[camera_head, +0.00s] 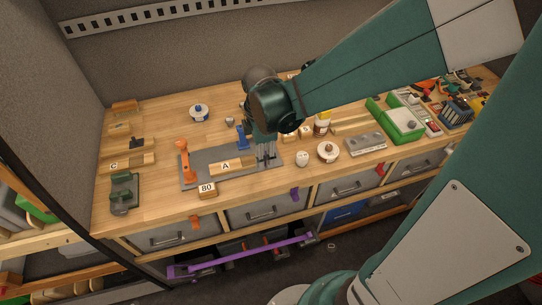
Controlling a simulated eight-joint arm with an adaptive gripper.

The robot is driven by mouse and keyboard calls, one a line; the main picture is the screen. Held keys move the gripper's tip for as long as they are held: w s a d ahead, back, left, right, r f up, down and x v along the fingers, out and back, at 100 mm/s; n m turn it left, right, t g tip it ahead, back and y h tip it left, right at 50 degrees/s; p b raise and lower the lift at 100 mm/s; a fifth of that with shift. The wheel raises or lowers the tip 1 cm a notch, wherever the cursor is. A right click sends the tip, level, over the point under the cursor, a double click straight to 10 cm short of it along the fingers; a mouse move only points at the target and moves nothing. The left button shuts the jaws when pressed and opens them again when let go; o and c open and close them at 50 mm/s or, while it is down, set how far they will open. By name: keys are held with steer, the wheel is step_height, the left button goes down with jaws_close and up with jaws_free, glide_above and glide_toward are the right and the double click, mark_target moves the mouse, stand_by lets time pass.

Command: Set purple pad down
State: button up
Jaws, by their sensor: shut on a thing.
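My gripper (266,160) points down over the right end of a grey base plate (207,179) on the wooden bench. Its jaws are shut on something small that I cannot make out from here. I cannot pick out a purple pad; it may be hidden at the fingertips. An orange post (184,160) stands at the plate's left end. A blue post (241,138) stands just left of my gripper. A wooden block marked A (226,168) lies on the plate between the orange post and my gripper. I cannot tell whether the fingertips touch the plate.
A block marked 80 (207,190) lies by the front edge. White round items (328,152), a grey block (366,144) and a green tray (394,120) stand to the right. A green device (124,193) is at left. A purple bar (240,256) is below the bench.

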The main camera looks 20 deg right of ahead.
steer(key=d, duration=0.6)
steer(key=shift+d+r+b, duration=0.15)
steer(key=shift+d+b, duration=0.15)
steer(key=shift+b, duration=0.1)
steer(key=shift+f, duration=2.95)
steer(key=shift+f+b, duration=0.45)
steer(key=shift+f, duration=1.65)
steer(key=shift+f, duration=0.15)
steer(key=o, duration=0.9)
steer(key=shift+r, duration=0.2)
